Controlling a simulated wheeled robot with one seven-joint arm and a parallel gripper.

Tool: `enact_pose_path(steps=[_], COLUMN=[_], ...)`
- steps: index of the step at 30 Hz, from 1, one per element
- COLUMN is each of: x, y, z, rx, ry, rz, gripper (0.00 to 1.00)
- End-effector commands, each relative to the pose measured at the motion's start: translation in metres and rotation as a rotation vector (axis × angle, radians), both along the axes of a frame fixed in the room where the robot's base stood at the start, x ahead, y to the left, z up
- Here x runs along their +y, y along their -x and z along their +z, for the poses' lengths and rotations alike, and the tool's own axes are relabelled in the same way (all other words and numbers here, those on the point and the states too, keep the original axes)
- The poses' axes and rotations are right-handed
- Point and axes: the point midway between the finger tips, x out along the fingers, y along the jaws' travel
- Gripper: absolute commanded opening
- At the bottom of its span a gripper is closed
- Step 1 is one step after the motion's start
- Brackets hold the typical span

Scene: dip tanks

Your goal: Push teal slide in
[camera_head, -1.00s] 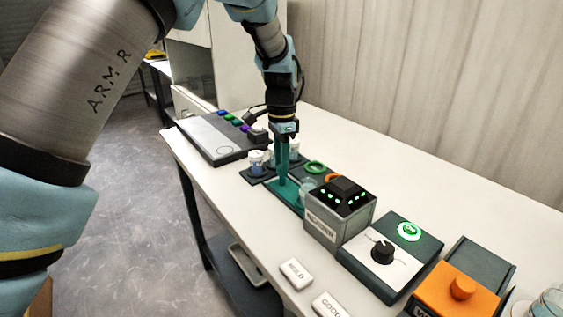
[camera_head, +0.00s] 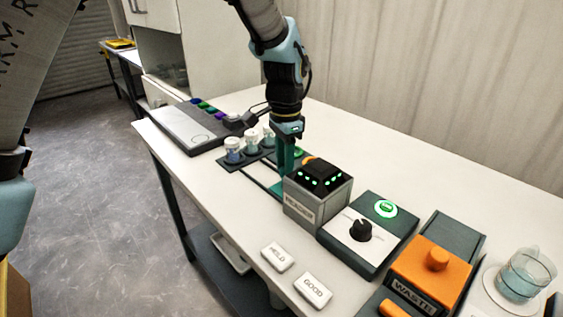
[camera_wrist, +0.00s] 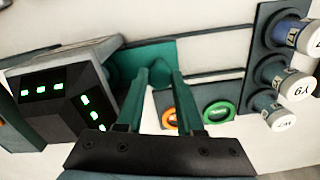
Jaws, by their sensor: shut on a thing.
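The teal slide (camera_wrist: 152,50) is a flat plate beside the grey box with green lights (camera_wrist: 60,95) in the wrist view. In the head view the slide (camera_head: 277,190) shows as a small teal patch at the left side of the grey box (camera_head: 318,200). My gripper (camera_wrist: 158,78) points down with its long teal fingers shut on a teal handle on the slide. In the head view my gripper (camera_head: 283,180) is close against the box, whose body hides part of the slide. The slide's far end is hidden.
Several capped vials stand in a dark rack (camera_head: 230,164) left of my gripper. Green and orange rings (camera_wrist: 219,112) lie close by. A dial box (camera_head: 370,235), an orange waste box (camera_head: 430,275) and a glass beaker (camera_head: 522,275) stand to the right.

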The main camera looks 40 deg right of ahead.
Motion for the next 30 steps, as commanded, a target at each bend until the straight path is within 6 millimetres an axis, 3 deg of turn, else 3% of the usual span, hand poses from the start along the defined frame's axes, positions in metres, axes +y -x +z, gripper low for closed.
enact_pose_path(steps=[1, 9, 20, 30], x=[-0.001, -0.001, -0.001, -0.001], y=[0.006, 0.005, 0.003, 0.004], z=[0.000, 0.000, 0.008, 0.071], rx=[0.008, 0.007, 0.005, 0.004], ry=[-0.002, -0.001, 0.000, 0.004], rz=[-0.005, -0.005, -0.003, -0.004], gripper=[0.37, 0.66, 0.66, 0.66])
